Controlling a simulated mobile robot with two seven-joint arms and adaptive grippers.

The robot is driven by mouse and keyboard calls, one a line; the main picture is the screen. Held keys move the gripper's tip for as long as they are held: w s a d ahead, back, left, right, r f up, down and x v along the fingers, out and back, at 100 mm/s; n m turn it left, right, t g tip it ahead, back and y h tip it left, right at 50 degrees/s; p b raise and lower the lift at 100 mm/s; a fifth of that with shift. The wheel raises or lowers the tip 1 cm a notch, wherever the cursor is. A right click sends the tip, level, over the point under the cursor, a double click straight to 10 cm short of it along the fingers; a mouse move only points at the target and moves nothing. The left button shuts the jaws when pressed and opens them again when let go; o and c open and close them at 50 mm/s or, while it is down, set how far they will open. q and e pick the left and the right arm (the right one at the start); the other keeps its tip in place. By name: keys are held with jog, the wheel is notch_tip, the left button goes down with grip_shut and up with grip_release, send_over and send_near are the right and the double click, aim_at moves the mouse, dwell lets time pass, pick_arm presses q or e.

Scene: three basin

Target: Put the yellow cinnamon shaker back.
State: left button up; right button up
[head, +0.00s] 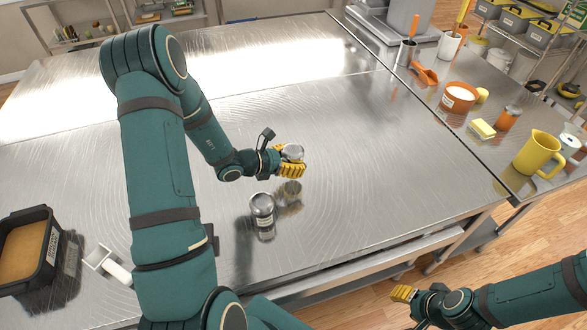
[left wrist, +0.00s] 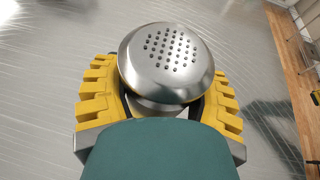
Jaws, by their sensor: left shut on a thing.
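My left gripper (head: 291,170) is shut around a shaker with a domed metal lid (head: 293,152), over the steel table. In the left wrist view the lid (left wrist: 170,60) is silver with several small holes, and a thin yellowish edge shows under its rim. The gripper's yellow fingers (left wrist: 160,105) are on both sides of it; the shaker's body is mostly hidden, so its full colour cannot be told. A second, silver-grey shaker with a pale label (head: 262,208) stands upright on the table, nearer me. My right gripper (head: 403,293) is low at the right, away from both shakers.
The steel table (head: 390,150) is mostly clear. A black bin with brown contents (head: 48,262) and a white holder (head: 105,263) are at the left.

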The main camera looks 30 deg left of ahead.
pick_arm(q)
jog(key=shift+f, duration=1.85)
jog(key=shift+f+b, duration=0.1)
jog(key=shift+b, duration=0.2)
jog(key=o, duration=1.3)
